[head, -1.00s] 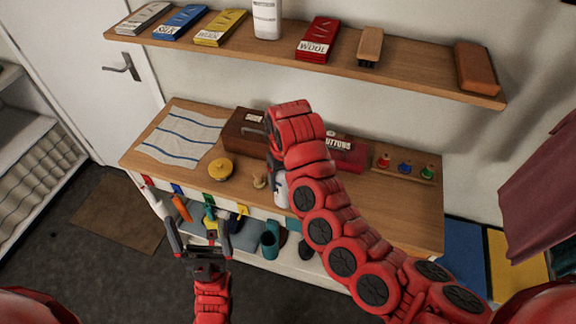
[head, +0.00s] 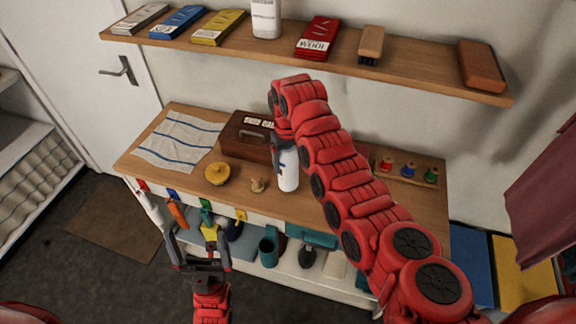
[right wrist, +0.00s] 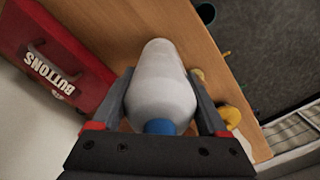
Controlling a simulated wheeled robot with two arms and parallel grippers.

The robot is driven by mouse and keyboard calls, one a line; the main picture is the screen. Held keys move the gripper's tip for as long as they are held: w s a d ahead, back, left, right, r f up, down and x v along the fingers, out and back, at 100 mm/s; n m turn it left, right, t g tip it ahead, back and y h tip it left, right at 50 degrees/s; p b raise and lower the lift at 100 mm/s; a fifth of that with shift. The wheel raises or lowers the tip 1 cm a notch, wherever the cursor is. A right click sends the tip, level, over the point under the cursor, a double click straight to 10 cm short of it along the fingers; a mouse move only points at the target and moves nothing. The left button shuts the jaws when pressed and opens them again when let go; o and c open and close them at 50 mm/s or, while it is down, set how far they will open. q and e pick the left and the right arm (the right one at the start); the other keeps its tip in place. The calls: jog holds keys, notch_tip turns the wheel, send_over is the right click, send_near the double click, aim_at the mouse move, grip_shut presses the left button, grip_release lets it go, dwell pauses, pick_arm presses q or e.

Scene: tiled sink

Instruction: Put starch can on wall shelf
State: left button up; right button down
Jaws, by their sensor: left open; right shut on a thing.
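The starch can, a white can with a blue cap (head: 288,172), is over the front middle of the workbench in the head view. My right gripper (right wrist: 163,78) is shut on it, one finger on each side. In the right wrist view the white can (right wrist: 161,90) fills the space between the fingers. I cannot tell whether its base touches the bench. The wooden wall shelf (head: 425,72) runs along the wall above, higher than the can. My left gripper (head: 199,246) is open and empty in front of the bench, low at the left.
The shelf holds several packets, a white container (head: 266,18), a brush (head: 371,42) and a brown block (head: 481,66). Bare shelf lies between brush and block. On the bench (head: 330,212) are a brown box (head: 245,138), yellow lid (head: 218,173), spools (head: 408,170) and red buttons box (right wrist: 52,65).

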jog(key=shift+w+a+r+b, duration=0.1)
jog(key=shift+w+b, duration=0.35)
jog(key=shift+w, duration=0.25)
notch_tip(320, 180, down, 2)
jog(key=shift+f+p, duration=0.25)
jog(key=shift+p, duration=0.65)
jog(key=shift+f, duration=0.4)
jog(key=shift+f, duration=0.15)
grip_release()
